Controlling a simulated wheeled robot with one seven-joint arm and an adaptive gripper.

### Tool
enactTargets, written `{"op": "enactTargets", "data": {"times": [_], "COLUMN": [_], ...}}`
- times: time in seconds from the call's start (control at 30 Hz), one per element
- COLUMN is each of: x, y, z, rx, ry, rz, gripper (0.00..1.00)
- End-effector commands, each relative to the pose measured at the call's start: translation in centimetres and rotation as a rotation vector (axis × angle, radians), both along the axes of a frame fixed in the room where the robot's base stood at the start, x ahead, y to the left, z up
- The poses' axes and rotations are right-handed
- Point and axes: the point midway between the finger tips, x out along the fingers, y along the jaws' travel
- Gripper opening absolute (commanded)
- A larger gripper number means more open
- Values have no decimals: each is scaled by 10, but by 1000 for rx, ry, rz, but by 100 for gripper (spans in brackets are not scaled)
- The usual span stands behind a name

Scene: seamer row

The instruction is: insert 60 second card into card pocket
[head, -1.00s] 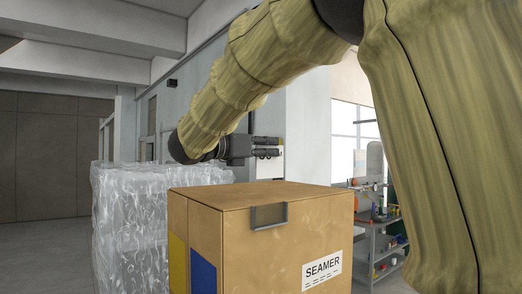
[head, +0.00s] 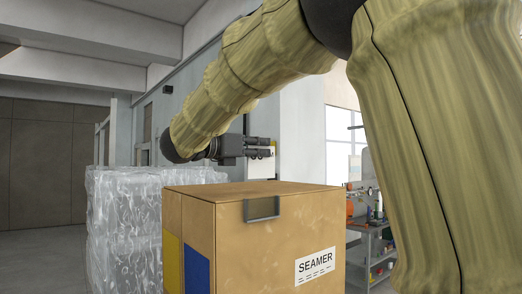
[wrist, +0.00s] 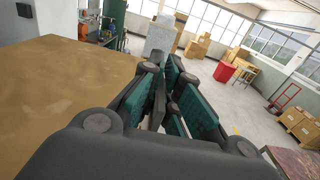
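The card pocket appears to be the small grey-framed holder (head: 262,208) on the upper front of a cardboard box (head: 318,225) labelled SEAMER. My gripper (head: 262,147) is above and behind the box's top in the head view, pointing right, apart from the pocket. Its two dark fingers lie close together, and their teal pads show in the wrist view (wrist: 168,85). A pale flat panel (head: 262,168) shows just below the fingertips; I cannot tell whether it is held or stands behind them. No card marked 60 second can be read.
A clear-wrapped stack (head: 125,225) stands left of the box. A shelf unit (head: 370,245) with small items is at the right. The brown box top (wrist: 70,90) fills the left of the wrist view. Open floor with a red bin (wrist: 224,71) lies beyond.

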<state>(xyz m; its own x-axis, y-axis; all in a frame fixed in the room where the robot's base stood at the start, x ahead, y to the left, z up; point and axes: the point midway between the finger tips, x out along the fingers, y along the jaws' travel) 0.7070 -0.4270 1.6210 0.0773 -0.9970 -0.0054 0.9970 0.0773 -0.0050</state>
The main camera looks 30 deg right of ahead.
Motion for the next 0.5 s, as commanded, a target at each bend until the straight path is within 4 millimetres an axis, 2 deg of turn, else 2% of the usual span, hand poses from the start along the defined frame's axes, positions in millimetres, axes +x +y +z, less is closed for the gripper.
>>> {"op": "enactTargets", "data": {"times": [0.03, 0.5], "x": [-1, -1], "y": [0, 0], "z": [-6, -34], "rx": [0, -1], "ry": [-2, -2], "rz": [0, 0], "gripper": [0, 0]}}
